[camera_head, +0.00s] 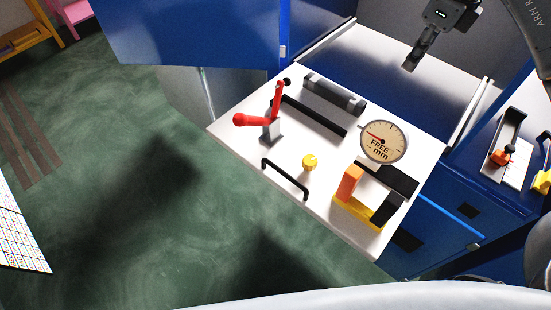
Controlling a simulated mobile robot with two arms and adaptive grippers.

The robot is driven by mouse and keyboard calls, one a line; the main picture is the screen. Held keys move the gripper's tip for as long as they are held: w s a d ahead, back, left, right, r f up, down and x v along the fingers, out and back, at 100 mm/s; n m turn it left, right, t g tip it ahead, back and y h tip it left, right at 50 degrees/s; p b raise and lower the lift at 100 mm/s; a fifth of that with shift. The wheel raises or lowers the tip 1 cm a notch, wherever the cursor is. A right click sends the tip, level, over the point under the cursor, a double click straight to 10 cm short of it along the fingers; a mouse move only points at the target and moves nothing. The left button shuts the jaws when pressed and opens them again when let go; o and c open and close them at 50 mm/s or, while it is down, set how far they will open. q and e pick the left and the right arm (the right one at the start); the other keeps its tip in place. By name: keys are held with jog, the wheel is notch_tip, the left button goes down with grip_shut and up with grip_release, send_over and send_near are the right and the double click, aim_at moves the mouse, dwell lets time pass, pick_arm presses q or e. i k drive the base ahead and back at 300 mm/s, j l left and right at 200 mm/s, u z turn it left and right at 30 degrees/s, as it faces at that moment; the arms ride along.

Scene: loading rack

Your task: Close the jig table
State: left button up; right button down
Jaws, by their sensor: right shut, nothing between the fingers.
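The jig table (232,128) is a white board that sticks out from a blue rack over the floor. A black bar handle (285,178) stands near its front edge. A red-handled toggle clamp (268,128), a yellow knob (310,162) and a round dial gauge (384,141) marked "FREE mm" are on the board. My right gripper (410,66) is shut and empty, above the rear of the table and apart from the handle. My left gripper is out of view.
A blue panel (190,30) stands at the upper left of the table. A blue cabinet front (435,225) is at the lower right, and a side shelf (512,160) with red and yellow parts is at the right. Green floor (120,240) is open at the left.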

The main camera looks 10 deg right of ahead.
aim_at(306, 123)
jog(key=k+l, duration=0.2)
jog(key=k, duration=0.25)
jog(key=k+l, duration=0.25)
jog(key=k, duration=0.2)
jog(key=k+l, duration=0.2)
jog(key=k, duration=0.25)
